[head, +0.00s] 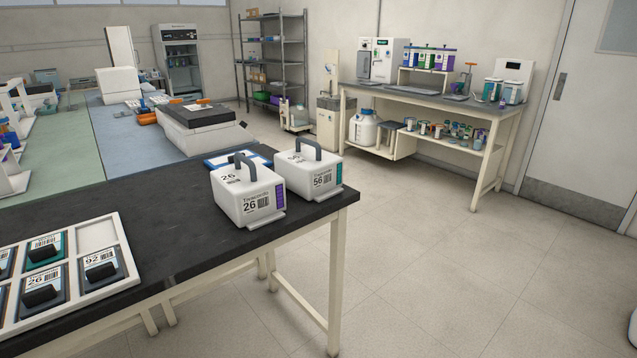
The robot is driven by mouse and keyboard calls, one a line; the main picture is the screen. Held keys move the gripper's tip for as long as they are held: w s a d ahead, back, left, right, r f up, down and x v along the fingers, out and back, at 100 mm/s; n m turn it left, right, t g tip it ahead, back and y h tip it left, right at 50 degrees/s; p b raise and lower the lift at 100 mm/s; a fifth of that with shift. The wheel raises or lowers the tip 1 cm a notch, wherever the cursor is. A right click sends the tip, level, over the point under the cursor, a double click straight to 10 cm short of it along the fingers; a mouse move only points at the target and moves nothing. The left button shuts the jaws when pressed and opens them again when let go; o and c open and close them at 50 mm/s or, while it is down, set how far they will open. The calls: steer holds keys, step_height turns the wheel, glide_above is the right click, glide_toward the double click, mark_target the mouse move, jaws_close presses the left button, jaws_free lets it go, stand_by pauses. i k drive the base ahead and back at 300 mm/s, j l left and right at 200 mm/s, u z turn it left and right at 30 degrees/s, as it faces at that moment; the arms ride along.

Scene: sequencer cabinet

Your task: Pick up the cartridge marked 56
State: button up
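The cartridge marked 56 (313,178) is a white box with a grey top handle, a printed label and a teal patch. It stands upright near the far right corner of the black-topped table (130,205). A similar cartridge marked 26 (241,198), with a purple patch, stands close beside it on the left and nearer to me. It hides part of the left side of the 56 cartridge. My gripper is not in view.
A white tray (118,236) with several labelled, black-knobbed plates lies at the table's left front. A blue-edged item (226,157) lies behind the cartridges. Floor (430,270) is open right of the table. A bench (430,98) with bottles and equipment stands by the wall.

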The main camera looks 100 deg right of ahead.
mark_target(309, 171)
steer(key=k+l+z, duration=0.1)
steer(key=k+l, duration=0.25)
steer(key=k+l+z, duration=0.1)
steer(key=k+l, duration=0.25)
steer(key=k+l+z, duration=0.1)
steer(key=k+l, duration=0.25)
steer(key=k+l+z, duration=0.1)
steer(key=k+l, duration=0.2)
steer(key=l, duration=0.25)
steer(key=k+l+z, duration=0.1)
steer(key=k+l, duration=0.2)
steer(key=l, duration=0.15)
steer(key=k+l+z, duration=0.1)
steer(key=k+l, duration=0.2)
steer(key=l, duration=0.15)
